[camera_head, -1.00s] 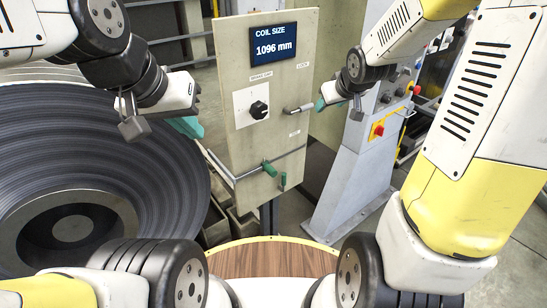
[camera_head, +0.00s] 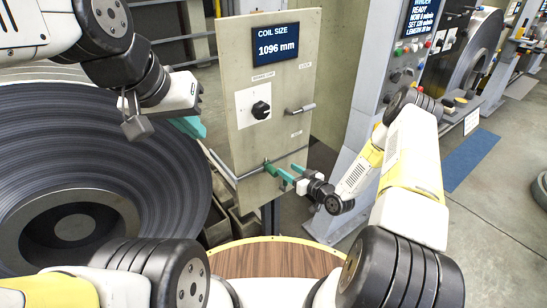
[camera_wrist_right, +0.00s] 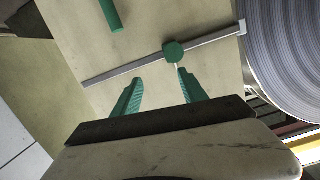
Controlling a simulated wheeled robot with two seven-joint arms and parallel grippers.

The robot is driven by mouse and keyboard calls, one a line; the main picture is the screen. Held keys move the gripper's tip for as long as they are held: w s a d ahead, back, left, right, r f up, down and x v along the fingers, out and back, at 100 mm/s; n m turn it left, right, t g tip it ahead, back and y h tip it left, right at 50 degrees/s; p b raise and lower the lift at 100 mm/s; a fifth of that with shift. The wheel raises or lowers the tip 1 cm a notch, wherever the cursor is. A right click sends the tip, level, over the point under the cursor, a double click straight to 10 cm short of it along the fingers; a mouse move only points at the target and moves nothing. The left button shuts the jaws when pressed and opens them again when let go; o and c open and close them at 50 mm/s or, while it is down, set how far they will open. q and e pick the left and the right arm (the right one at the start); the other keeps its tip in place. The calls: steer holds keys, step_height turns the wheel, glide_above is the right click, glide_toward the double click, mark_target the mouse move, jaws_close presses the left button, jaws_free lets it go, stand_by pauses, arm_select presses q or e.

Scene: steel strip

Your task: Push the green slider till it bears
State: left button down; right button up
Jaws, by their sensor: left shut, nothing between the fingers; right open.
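The green slider (camera_head: 267,165) sits on a slanted metal rail (camera_head: 243,178) across the lower part of the beige panel. In the right wrist view the round green slider (camera_wrist_right: 174,52) is just beyond my fingertips, nearer the right-hand one. I cannot tell whether a finger touches it. My right gripper (camera_head: 283,174) is open at the panel, to the right of the slider; its two teal fingers (camera_wrist_right: 160,77) stand apart with nothing between them. My left gripper (camera_head: 202,132) is shut and empty, left of the panel.
A green rod (camera_wrist_right: 109,15) shows on the panel in the right wrist view. The panel also carries a screen reading 1096 mm (camera_head: 276,46), a black knob (camera_head: 261,110) and a lock handle (camera_head: 301,109). A large steel coil (camera_head: 170,190) stands left. A wooden round top (camera_head: 275,260) is in front.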

mark_target(276, 174)
steer(key=shift+m+t+y, duration=0.4)
steer(key=shift+m+t, duration=0.3)
steer(key=shift+t, duration=0.1)
steer(key=s+f, duration=0.1)
steer(key=s+a+f, duration=0.1)
steer(key=s+f, duration=0.1)
steer(key=shift+a, duration=0.35)
steer(key=x, duration=0.7)
steer(key=shift+w+a, duration=0.15)
steer(key=shift+a, duration=0.05)
steer(key=shift+c, duration=0.4)
jaws_close()
